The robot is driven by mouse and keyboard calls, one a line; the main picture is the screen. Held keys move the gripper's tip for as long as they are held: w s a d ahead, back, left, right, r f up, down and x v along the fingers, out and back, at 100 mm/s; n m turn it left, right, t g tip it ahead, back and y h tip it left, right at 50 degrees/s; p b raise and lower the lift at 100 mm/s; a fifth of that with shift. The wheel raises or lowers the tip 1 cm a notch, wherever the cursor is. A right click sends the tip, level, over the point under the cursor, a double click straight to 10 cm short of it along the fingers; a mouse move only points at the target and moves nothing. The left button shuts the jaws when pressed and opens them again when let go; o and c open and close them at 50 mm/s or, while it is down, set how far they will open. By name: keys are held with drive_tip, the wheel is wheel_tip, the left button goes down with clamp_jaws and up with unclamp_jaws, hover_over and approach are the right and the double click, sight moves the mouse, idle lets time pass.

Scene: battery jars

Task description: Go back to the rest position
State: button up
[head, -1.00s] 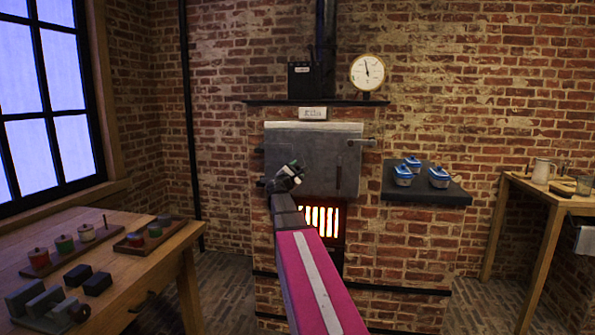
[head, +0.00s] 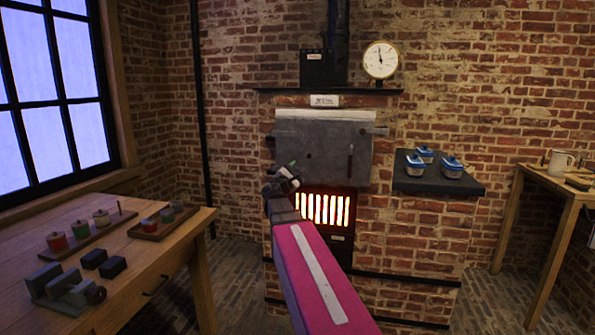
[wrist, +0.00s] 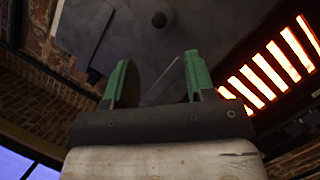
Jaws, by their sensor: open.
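My gripper (head: 288,172) is in front of the kiln, at the lower left of its grey door (head: 322,150). In the wrist view my gripper (wrist: 158,84) shows two green fingers spread apart with nothing between them. The door, with a dark round knob, fills the area beyond the fingers there. The door looks shut, and the glowing grate (head: 325,209) is below it. My arm reaches forward from the bottom of the head view. I cannot tell the exact gap between the fingers and the door.
A wooden table (head: 150,262) at left holds trays of small jars (head: 101,217) and dark blocks (head: 112,267). Another wooden table (head: 553,188) stands at far right with a mug (head: 562,162).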

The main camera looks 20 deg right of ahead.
drive_tip(key=s+a+f+m+g+y, duration=0.2)
drive_tip(key=s+f+m+g, duration=0.15)
drive_tip(key=f, duration=0.55)
drive_tip(key=s+a+f+m+g+y, duration=0.2)
drive_tip(key=s+f+m+y, duration=0.15)
drive_tip(key=f, duration=0.55)
drive_tip(key=s+a+f+m+g+y, duration=0.1)
drive_tip(key=s+f+m+g+y, duration=0.25)
drive_tip(key=f, duration=0.55)
drive_tip(key=s+a+f+m+g+y, duration=0.4)
drive_tip(key=s+a+f+m+y, duration=0.2)
drive_tip(key=s+a+f, duration=0.7)
drive_tip(key=shift+s+a+f+g+y, duration=0.25)
drive_tip(key=shift+s+a+y, duration=0.4)
drive_tip(key=shift+a, duration=0.45)
